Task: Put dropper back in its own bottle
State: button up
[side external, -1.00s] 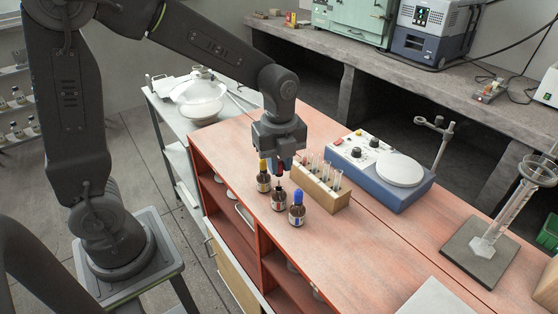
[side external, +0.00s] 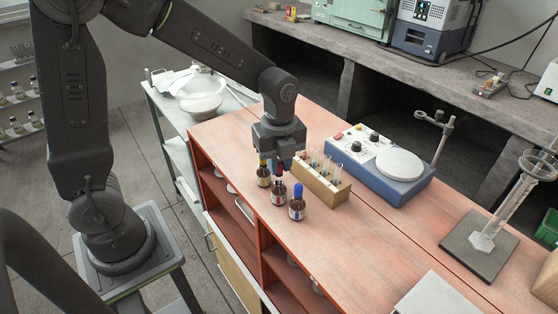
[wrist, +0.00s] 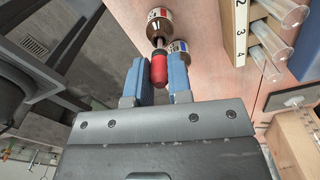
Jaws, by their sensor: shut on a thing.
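My gripper (side external: 280,158) points down over the row of bottles and is shut on the red-bulbed dropper (wrist: 159,70). The red bulb sits between the blue fingers in the wrist view. The dropper also shows in the side view (side external: 281,169), just above the middle brown bottle (side external: 278,194). I cannot tell whether the dropper's tip is inside the neck. The yellow-topped bottle (side external: 263,178) stands to the left, partly behind the gripper. The blue-topped bottle (side external: 297,209) stands to the right.
A wooden test tube rack (side external: 326,189) with several tubes stands close to the right of the bottles. Behind it is a blue device with a round white plate (side external: 398,166). A burette stand (side external: 482,244) is far right. The red bench front is clear.

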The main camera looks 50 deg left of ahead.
jog(key=shift+f, duration=0.2)
jog(key=shift+f, duration=0.95)
jog(key=o, duration=1.1)
jog(key=shift+r, duration=3.5)
